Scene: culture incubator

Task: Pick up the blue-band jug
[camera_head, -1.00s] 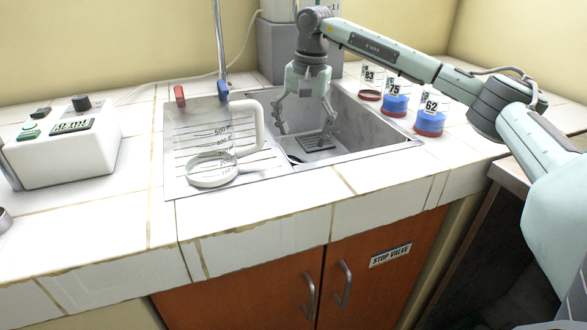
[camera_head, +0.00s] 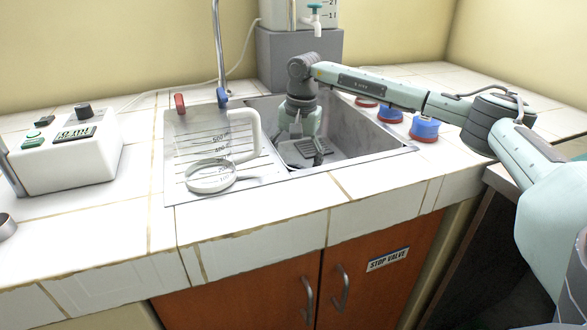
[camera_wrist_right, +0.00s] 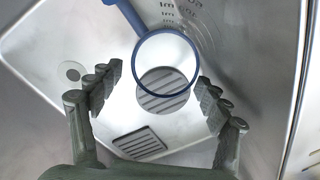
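The blue-band jug shows in the right wrist view as a clear vessel with a blue ring (camera_wrist_right: 198,62), a blue handle (camera_wrist_right: 123,10) and graduation marks. It is inside the sink; in the head view I cannot make it out. My right gripper (camera_head: 307,146) reaches down into the sink. In the right wrist view its fingers (camera_wrist_right: 158,80) are spread, one on each side of the blue ring as seen from above, with nothing clamped between them. Whether they touch the jug cannot be told. My left gripper is in neither view.
A similar clear jug with a white band and handle (camera_head: 256,136) stands on the drainboard left of the basin. The tap (camera_head: 222,95) rises behind it. Red and blue discs (camera_head: 425,128) line the counter right of the sink. A white control box (camera_head: 65,165) is at left.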

